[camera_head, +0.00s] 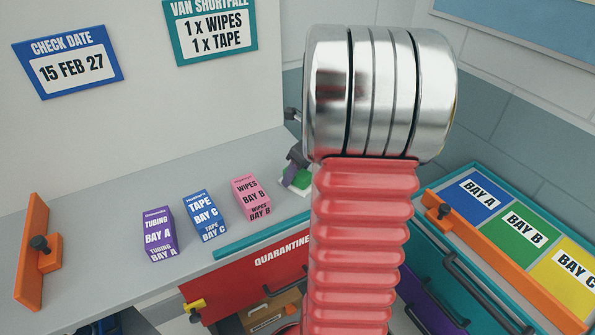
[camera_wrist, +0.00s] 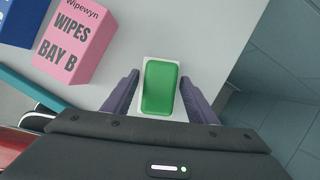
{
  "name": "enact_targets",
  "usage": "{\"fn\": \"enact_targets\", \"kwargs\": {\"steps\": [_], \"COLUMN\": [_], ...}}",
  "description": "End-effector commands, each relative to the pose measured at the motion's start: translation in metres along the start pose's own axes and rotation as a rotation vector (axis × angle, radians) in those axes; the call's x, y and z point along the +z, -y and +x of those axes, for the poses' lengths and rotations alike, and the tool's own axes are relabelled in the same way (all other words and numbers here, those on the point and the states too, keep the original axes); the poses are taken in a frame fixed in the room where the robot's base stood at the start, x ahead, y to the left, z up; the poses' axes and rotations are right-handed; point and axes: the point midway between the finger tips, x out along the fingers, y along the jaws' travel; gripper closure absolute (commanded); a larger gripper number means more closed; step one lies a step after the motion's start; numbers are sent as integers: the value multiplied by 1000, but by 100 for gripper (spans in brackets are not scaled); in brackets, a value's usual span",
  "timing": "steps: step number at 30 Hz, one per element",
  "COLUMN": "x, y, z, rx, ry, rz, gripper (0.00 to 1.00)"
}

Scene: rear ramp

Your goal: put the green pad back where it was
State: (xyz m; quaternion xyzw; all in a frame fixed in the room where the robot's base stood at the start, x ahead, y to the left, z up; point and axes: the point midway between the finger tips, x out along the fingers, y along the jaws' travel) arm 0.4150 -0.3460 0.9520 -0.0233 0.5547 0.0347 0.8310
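The green pad (camera_wrist: 160,86) lies on a small white base (camera_wrist: 148,115) and shows between my gripper's two purple fingers in the wrist view. My gripper (camera_wrist: 160,78) has one finger on each side of the pad, tips very near its edges; I cannot tell whether they touch. In the head view the green pad (camera_head: 302,180) sits at the right end of the grey counter, partly hidden behind my red arm, with my gripper (camera_head: 291,171) beside it. The pad seems to be at counter level.
A pink WIPES box (camera_head: 251,198), blue TAPE box (camera_head: 205,215) and purple TUBING box (camera_head: 159,233) stand left of the pad. A red QUARANTINE drawer (camera_head: 245,285) is below the counter. BAY A, B (camera_head: 525,225) and C lids lie right. An orange bracket (camera_head: 35,255) stands far left.

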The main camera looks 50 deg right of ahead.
Motion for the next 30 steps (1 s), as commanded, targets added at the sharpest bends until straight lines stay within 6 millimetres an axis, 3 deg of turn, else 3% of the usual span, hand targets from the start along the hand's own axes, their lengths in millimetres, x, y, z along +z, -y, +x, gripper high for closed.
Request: {"fn": "enact_targets", "kwargs": {"steps": [14, 30], "x": [1, 1], "y": [1, 0], "z": [-10, -95], "rx": [-3, -3], "ry": [2, 2], "rz": [-1, -1], "gripper": [44, 44]}}
